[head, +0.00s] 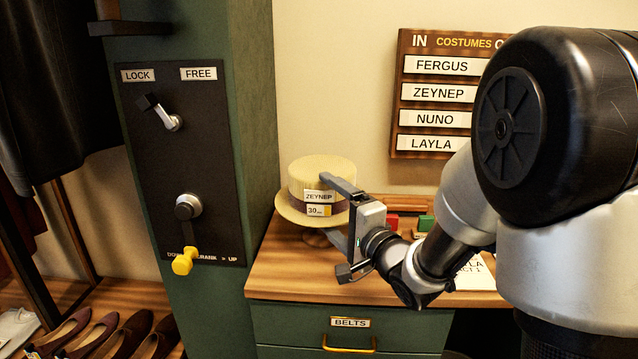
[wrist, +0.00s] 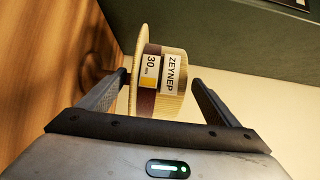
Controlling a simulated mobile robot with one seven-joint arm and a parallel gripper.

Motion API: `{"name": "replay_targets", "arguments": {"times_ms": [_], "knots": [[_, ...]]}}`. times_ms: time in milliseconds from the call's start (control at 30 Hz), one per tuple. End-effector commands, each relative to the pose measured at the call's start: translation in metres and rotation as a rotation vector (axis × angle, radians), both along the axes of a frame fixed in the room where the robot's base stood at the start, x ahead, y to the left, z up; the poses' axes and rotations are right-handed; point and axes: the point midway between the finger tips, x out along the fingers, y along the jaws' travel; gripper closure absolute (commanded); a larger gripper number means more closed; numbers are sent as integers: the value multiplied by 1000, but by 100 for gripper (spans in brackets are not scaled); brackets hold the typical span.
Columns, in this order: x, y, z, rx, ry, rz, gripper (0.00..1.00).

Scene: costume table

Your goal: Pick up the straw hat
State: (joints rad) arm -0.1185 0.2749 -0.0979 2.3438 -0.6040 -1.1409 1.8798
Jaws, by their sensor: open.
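The straw hat (head: 322,175) is a pale flat-topped boater with a brown band. It carries a ZEYNEP label and a tag reading 30, and it sits raised on a small stand (head: 318,238) on the desk. My gripper (head: 335,210) is open in front of the hat, with one finger above the other in the head view. In the wrist view the straw hat (wrist: 158,72) shows between the fingertips of my gripper (wrist: 160,82), brim to the left. The upper finger hides part of the crown in the head view. I cannot tell whether either finger touches the hat.
The green cabinet (head: 262,120) with its dark lever panel (head: 180,100) stands close left of the hat. The wooden desk top (head: 285,270) has a BELTS drawer (head: 350,322) below. Small red and green items (head: 392,221) and a paper (head: 475,275) lie right, partly behind my arm.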

Motion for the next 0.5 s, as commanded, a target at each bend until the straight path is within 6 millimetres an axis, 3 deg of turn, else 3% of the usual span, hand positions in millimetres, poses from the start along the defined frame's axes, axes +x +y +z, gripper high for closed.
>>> {"name": "replay_targets", "arguments": {"times_ms": [100, 400, 500], "knots": [[0, 0, 0, 0, 0, 0, 17], [0, 0, 0, 0, 0, 0, 66], [0, 0, -1, -1, 1, 0, 66]]}}
